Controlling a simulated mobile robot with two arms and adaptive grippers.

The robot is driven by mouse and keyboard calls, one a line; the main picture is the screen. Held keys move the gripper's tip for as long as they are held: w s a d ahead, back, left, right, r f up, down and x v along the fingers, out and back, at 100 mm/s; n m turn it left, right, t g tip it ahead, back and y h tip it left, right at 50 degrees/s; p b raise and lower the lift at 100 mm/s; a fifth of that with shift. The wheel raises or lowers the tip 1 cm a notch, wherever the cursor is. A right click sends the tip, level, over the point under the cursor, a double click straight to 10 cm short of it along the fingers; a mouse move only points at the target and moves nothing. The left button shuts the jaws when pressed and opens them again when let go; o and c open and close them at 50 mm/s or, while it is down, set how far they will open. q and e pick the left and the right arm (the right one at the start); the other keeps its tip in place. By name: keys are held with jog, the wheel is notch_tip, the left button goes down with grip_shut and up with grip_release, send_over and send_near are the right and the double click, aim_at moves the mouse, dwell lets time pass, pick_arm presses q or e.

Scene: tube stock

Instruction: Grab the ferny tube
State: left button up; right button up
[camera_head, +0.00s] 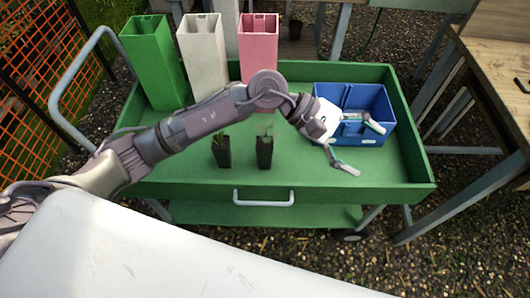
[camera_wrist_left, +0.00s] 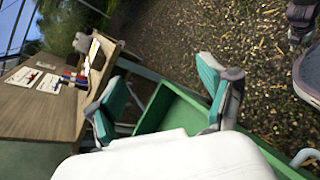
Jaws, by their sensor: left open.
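Two black plant tubes stand upright on the green cart in the head view. The left tube (camera_head: 222,152) holds a small green plant, and the right tube (camera_head: 264,153) holds a thin sprig. The leaves are too small to tell which one is ferny. My left gripper (camera_head: 360,148) is open and empty, to the right of both tubes and in front of the blue crate. In the left wrist view its fingers (camera_wrist_left: 163,100) are spread apart with nothing between them, and neither tube shows there. My right gripper is not in view.
The green cart (camera_head: 185,178) has raised rims. Tall green (camera_head: 150,65), white (camera_head: 203,50) and pink (camera_head: 259,45) bins stand at its back left. A blue divided crate (camera_head: 372,102) sits at the right. A wooden table (camera_head: 495,70) stands farther right. Cart floor around the tubes is clear.

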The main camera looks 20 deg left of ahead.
pick_arm(q)
jog(key=w+a+f+m+y, duration=0.3)
jog(key=a+f+y, duration=0.2)
jog(key=m+t+y, duration=0.1)
jog(key=m+y, duration=0.3)
jog(key=y, duration=0.5)
send_over(265, 142)
notch_tip(265, 142, down, 2)
jog(key=f, duration=0.7)
jog(key=shift+s+a+f, duration=0.1)
jog(key=shift+s+f, duration=0.05)
jog(key=shift+s, duration=0.05)
jog(key=shift+f+p, duration=0.6)
jog(key=shift+f, duration=2.4)
jog(key=shift+w, duration=0.1)
jog(key=c, duration=1.4)
jog(key=shift+r, duration=0.1)
